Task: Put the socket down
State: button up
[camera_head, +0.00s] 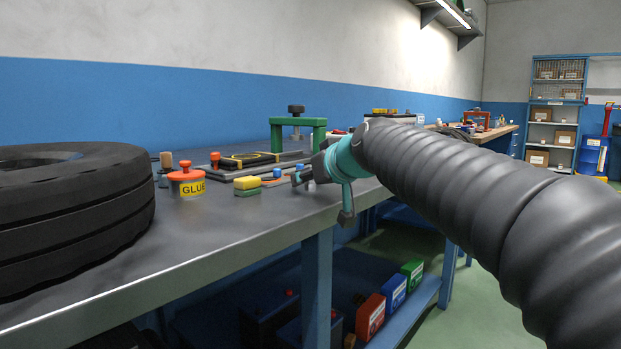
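My gripper (322,198) is teal and dark grey, at the front edge of the grey workbench (235,232). One finger points left over the bench top and the other hangs down by the bench edge. The fingers are spread apart and I see nothing held between them. I cannot make out a socket for certain. A small blue and pale item (302,171) shows right behind the left finger, partly hidden by it.
A large black tyre (75,235) fills the bench's left end. A red-lidded glue pot (187,182), a yellow-green sponge (247,186) and a green clamp frame (298,123) stand on the bench. Coloured containers (392,294) sit on the lower shelf. Bare bench top lies in front of the pot.

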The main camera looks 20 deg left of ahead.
jog(key=shift+r, duration=0.2)
jog(key=v, duration=1.2)
jog(key=s+d+f+m+g+h, duration=0.1)
jog(key=s+d+f+m+h, duration=0.2)
jog(key=s+d+f, duration=0.4)
jog(key=s+d+f+m+g+h, duration=0.1)
jog(key=s+d+f+m+h, duration=0.2)
jog(key=s+d+f, duration=0.5)
jog(key=s+d+f+m+g+h, duration=0.2)
jog(key=s+d+f, duration=0.5)
jog(key=d+f, duration=0.6)
notch_tip(320, 180, down, 7)
jog(key=shift+s+d+r+m+h, duration=0.15)
jog(key=shift+d+r+m+h, duration=0.15)
jog(key=shift+m+h, duration=0.35)
